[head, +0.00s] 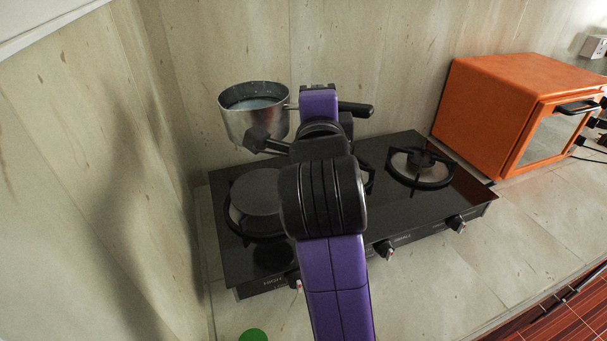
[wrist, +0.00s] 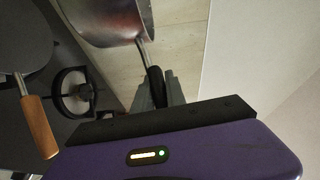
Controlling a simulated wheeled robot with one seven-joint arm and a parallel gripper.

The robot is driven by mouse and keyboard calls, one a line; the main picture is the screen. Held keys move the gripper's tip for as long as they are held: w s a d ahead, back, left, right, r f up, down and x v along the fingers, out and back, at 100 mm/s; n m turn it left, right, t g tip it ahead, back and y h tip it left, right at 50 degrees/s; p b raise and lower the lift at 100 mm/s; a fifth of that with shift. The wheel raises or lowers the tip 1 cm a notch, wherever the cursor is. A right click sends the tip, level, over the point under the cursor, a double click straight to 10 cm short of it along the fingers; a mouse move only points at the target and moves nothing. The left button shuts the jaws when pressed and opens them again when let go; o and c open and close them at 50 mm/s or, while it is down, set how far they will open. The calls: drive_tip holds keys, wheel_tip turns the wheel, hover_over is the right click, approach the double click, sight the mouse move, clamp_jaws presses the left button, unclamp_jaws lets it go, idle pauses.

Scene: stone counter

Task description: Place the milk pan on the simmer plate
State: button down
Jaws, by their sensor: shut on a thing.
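The milk pan (head: 253,117) is a small metal pan with pale liquid inside. It is held up above the back left of the stove and looks nearly level. Its black handle (head: 356,109) points right, and it also shows in the wrist view (wrist: 155,80). My gripper (wrist: 158,92) is shut on that handle; in the head view my arm hides the grip. The simmer plate (head: 257,190) is a flat grey disc over the left burner, below the pan and apart from it. Its wooden handle (wrist: 38,127) shows in the wrist view.
The black glass stove (head: 455,190) has knobs along its front edge. A right burner (head: 420,166) is bare. An orange oven (head: 500,105) stands to the right. A green object (head: 253,336) shows at the bottom edge.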

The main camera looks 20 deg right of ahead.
wheel_tip(320, 180, down, 15)
drive_tip(key=shift+f+p, duration=0.15)
drive_tip(key=shift+p, duration=0.45)
drive_tip(key=c, duration=1.8)
unclamp_jaws()
drive_tip(key=shift+f, duration=0.2)
drive_tip(key=o, duration=0.4)
drive_tip(key=b+v, duration=0.4)
drive_tip(key=v, duration=0.8)
